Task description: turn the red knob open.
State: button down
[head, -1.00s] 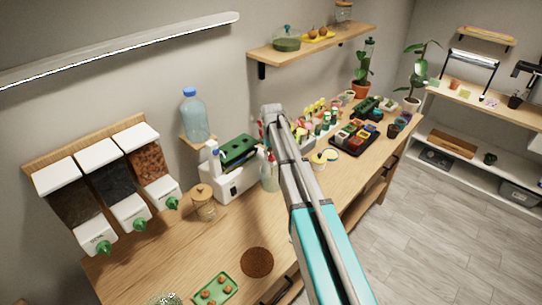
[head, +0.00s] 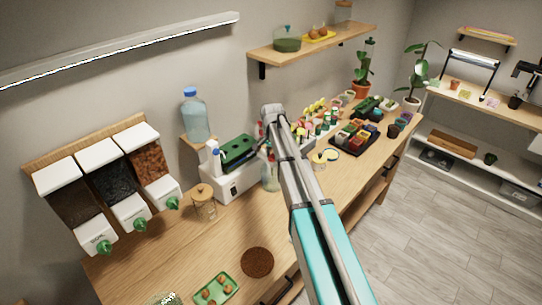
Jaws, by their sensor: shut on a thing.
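My arm (head: 318,235) reaches from the lower right to a bend over the middle of the workbench. My gripper is hidden beyond the arm, so its jaws and what they hold do not show. I cannot pick out a red knob with certainty. A small patch of red shows beside the far end of my arm, too small to identify. The three wall dispensers at the left have green knobs: the left knob (head: 104,247), the middle knob (head: 142,225) and the right knob (head: 172,203).
The wooden workbench (head: 225,285) holds a lidded glass jar (head: 204,207), a white box with a green top (head: 232,180), a brown round mat (head: 257,262) and a green tray (head: 230,278). A water bottle (head: 194,118) stands behind. Small pots and a dark tray crowd the far end.

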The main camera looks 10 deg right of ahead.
jog(key=shift+s+m, duration=0.15)
jog(key=shift+m, duration=0.55)
jog(key=shift+c, duration=1.3)
grip_release()
